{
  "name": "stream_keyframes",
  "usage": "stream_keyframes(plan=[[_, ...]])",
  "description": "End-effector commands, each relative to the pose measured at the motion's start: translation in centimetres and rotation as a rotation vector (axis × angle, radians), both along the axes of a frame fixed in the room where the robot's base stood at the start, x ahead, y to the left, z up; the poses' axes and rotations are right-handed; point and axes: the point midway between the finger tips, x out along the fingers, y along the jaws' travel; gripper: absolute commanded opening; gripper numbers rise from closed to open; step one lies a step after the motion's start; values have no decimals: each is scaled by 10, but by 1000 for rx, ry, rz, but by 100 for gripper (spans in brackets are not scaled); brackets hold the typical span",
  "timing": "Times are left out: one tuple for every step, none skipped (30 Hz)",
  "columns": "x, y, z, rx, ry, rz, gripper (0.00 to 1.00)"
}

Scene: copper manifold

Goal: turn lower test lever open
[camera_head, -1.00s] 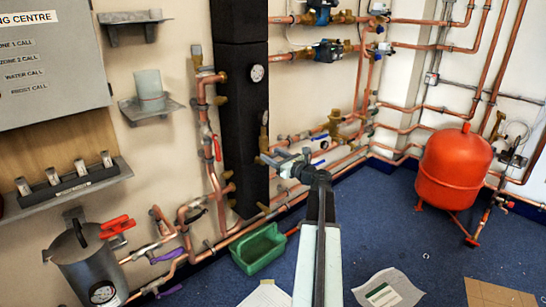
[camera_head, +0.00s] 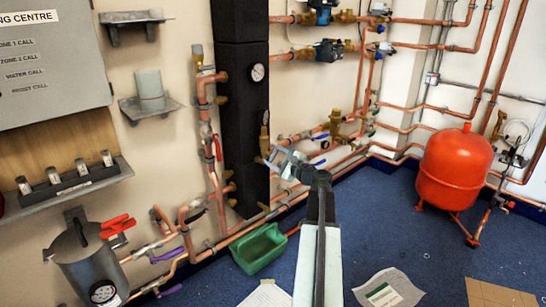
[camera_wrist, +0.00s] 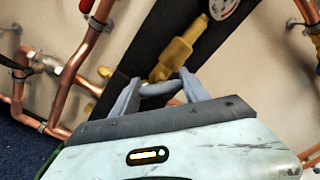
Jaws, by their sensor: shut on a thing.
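A brass valve fitting (camera_wrist: 176,52) sticks out of the black upright column (camera_head: 240,95), and it also shows in the head view (camera_head: 264,145). A short grey bar, seemingly the lower test lever (camera_wrist: 158,89), lies at its near end. My gripper (camera_wrist: 157,88) is shut on this bar, one finger on each side. In the head view my gripper (camera_head: 278,158) is beside the column, just below and right of the brass fitting. The bar itself is too small to make out there.
A round gauge (camera_head: 257,72) sits on the column above the fitting. Copper pipes (camera_head: 215,190) run on both sides. A green tray (camera_head: 259,248) stands on the floor below. A red tank (camera_head: 455,170) stands at the right, and blue floor lies between.

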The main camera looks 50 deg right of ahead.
Motion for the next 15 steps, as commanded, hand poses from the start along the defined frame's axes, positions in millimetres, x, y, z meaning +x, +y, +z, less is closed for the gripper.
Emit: stream_keyframes(plan=[[0, 1, -1, -44, 5, 1, 12], [-1, 1, -1, -73, 7, 1, 12], [-1, 1, -1, -111, 10, 1, 12], [-1, 1, -1, -139, 12, 1, 12], [-1, 1, -1, -167, 14, 1, 12], [-1, 1, -1, -205, 16, 1, 12], [-1, 1, -2, -233, 18, 1, 12], [-1, 1, -2, -261, 21, 1, 12], [-1, 1, -2, -297, 23, 1, 12], [-1, 1, -2, -325, 25, 1, 12], [-1, 1, -2, -351, 27, 1, 12], [-1, 1, -2, -386, 30, 1, 12], [-1, 1, -2, -410, 31, 1, 12], [-1, 1, -2, -434, 33, 1, 12], [-1, 2, -2, -465, 35, 1, 12]])
